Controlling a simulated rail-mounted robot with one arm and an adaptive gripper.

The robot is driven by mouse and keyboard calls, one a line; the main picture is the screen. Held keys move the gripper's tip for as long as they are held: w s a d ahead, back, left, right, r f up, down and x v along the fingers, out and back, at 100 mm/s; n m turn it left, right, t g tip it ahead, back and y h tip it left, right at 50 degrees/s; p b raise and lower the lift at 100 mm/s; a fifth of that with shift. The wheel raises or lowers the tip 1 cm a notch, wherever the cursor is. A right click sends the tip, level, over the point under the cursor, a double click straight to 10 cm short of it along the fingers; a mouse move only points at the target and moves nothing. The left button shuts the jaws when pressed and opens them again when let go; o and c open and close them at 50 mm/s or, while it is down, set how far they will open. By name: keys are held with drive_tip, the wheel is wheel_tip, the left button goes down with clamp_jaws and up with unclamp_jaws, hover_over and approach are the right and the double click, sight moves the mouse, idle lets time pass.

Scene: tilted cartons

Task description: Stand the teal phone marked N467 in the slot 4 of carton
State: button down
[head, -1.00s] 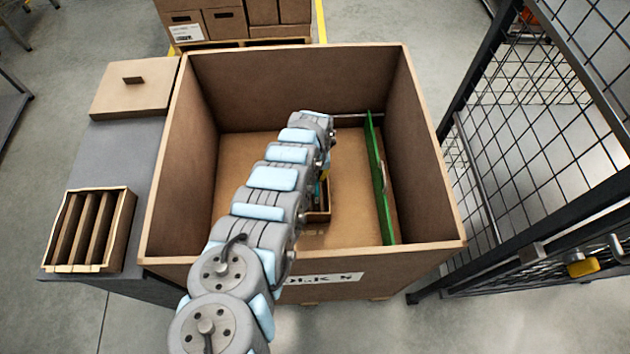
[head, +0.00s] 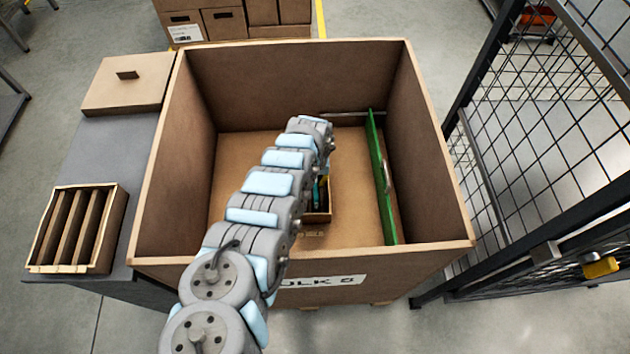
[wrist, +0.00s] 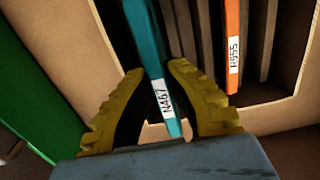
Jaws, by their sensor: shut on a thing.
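The teal phone (wrist: 152,45), with a white N467 label, is between the two yellow fingers of my gripper (wrist: 157,72) in the wrist view. My gripper is shut on it near its labelled end. The phone's far end runs out of the top of the view, beside the dividers of a slotted carton (wrist: 285,115); I cannot tell whether it is in a slot. An orange phone (wrist: 232,45), its label seeming to read R955, stands in that carton. In the head view my arm hides the gripper and most of this small carton (head: 319,217) inside the big bin.
The big brown bin (head: 160,190) has high walls around my arm. A green panel (head: 382,180) stands inside on the right. Another slotted carton (head: 115,225) and a lidded box (head: 128,85) sit on the grey table at left. A mesh cage (head: 545,150) is at right.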

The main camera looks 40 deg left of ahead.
drive_tip(key=shift+f+b, duration=1.5)
drive_tip(key=shift+f, duration=0.85)
drive_tip(key=shift+f, duration=0.3)
drive_tip(key=c, duration=1.2)
unclamp_jaws()
drive_tip(key=shift+o, duration=0.2)
drive_tip(key=shift+r, duration=6)
drive_tip(key=shift+r, duration=0.15)
